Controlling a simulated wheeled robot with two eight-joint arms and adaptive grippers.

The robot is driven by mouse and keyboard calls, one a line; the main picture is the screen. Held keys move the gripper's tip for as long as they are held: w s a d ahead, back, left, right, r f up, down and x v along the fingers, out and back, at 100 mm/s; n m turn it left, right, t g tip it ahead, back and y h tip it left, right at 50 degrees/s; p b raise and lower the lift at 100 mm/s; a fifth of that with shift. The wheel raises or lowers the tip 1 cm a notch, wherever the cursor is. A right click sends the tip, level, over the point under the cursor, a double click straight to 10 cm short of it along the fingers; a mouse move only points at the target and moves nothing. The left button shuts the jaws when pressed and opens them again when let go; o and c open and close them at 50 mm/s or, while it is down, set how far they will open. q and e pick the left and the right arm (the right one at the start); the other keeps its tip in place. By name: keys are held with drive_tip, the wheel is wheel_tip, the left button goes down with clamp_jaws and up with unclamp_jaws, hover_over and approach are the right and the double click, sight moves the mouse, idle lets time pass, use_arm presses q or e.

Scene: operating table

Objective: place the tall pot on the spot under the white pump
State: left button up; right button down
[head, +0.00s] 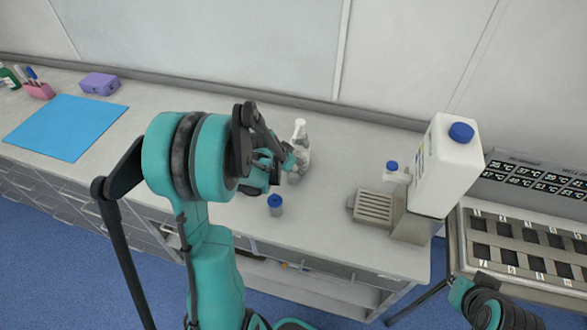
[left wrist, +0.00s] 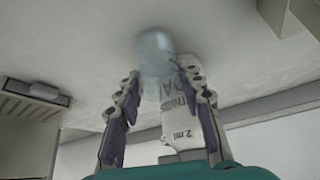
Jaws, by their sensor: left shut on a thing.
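My left gripper (head: 287,162) is shut on a clear, cylindrical pot (left wrist: 155,58), which I take to be the tall pot. The pot shows between the two fingers (left wrist: 160,85) in the left wrist view; whether it touches the bench is unclear. In the head view the gripper partly hides it. A white labelled bottle (left wrist: 181,125) is close behind it, and its top (head: 299,130) shows in the head view. The white pump (head: 445,165) with a blue cap stands to the right, above a slatted metal spot (head: 374,207). My right gripper (head: 462,292) is at the lower right; its jaws are unclear.
A small blue-lidded pot (head: 275,205) stands near the bench's front. A small blue-capped white part (head: 394,173) is beside the pump. A heating block (head: 520,245) is at the right. A blue mat (head: 66,127) lies far left. Bench between gripper and pump is clear.

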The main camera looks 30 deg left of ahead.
use_arm(q)
drive_tip(key=shift+f, duration=0.2)
drive_tip(key=o, duration=1.2)
drive_tip(key=shift+o, duration=0.2)
drive_tip(key=shift+r, duration=0.1)
drive_tip(key=shift+r, duration=0.2)
drive_tip(key=d+p+v, duration=0.1)
drive_tip(key=p+v, duration=0.2)
drive_tip(key=v, duration=0.8)
drive_tip(key=s+d+r+n, duration=0.1)
drive_tip(key=s+d+r, duration=0.2)
drive_tip(key=s+d, duration=0.3)
drive_tip(key=s+d+r+t+y, duration=0.1)
drive_tip(key=s+d+r, duration=0.3)
drive_tip(key=s+d, duration=0.3)
drive_tip(key=shift+s+d+n, duration=0.2)
drive_tip(key=shift+d+n, duration=0.2)
drive_tip(key=shift+d, duration=0.75)
